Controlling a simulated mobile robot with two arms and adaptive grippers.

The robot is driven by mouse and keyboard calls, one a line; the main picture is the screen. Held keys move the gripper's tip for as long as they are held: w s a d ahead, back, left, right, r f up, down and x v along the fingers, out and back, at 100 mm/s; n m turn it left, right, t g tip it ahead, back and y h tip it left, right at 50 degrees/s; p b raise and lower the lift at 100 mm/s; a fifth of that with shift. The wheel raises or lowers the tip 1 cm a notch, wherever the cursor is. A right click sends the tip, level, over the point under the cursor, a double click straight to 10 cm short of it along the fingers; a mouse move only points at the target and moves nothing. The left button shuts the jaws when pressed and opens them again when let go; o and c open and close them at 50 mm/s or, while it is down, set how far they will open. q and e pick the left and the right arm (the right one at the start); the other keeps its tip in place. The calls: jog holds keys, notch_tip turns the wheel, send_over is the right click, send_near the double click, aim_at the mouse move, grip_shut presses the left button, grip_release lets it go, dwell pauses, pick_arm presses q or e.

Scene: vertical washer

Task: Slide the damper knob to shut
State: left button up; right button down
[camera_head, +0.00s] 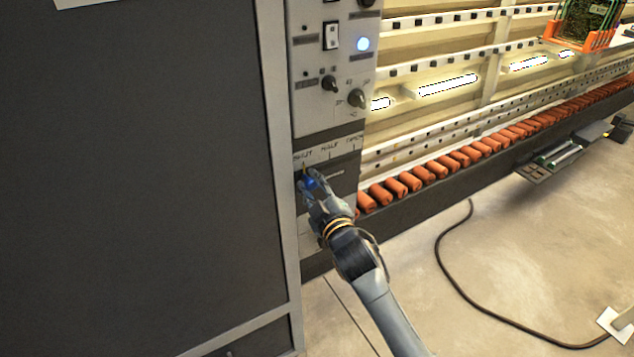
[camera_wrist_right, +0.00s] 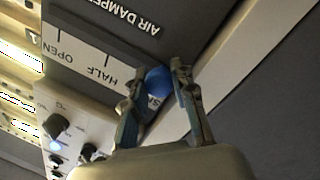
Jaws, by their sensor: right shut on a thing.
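The blue damper knob (camera_head: 311,183) is at the left end of its slot on the panel, below the label strip (camera_head: 330,149) that reads shut, half, open from left to right. In the right wrist view the blue round knob (camera_wrist_right: 158,81) sits between the two fingers, beside the partly covered "shut" label. The "half" (camera_wrist_right: 97,72) and "open" (camera_wrist_right: 58,47) labels lie clear of it. My right gripper (camera_head: 312,180) is shut on the knob; it also shows in the wrist view (camera_wrist_right: 158,88). My left gripper is not in view.
A control panel (camera_head: 312,110) with dials and a lit blue lamp (camera_head: 363,44) is above the slot. A large dark cabinet side (camera_head: 140,180) stands at left. A row of orange rollers (camera_head: 450,162) runs right. A cable (camera_head: 445,270) lies on the floor.

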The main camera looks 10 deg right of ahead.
jog(key=c, duration=1.1)
grip_release()
jog(key=shift+a, duration=0.2)
jog(key=shift+o, duration=0.2)
jog(key=shift+s, duration=0.1)
jog(key=v, duration=0.8)
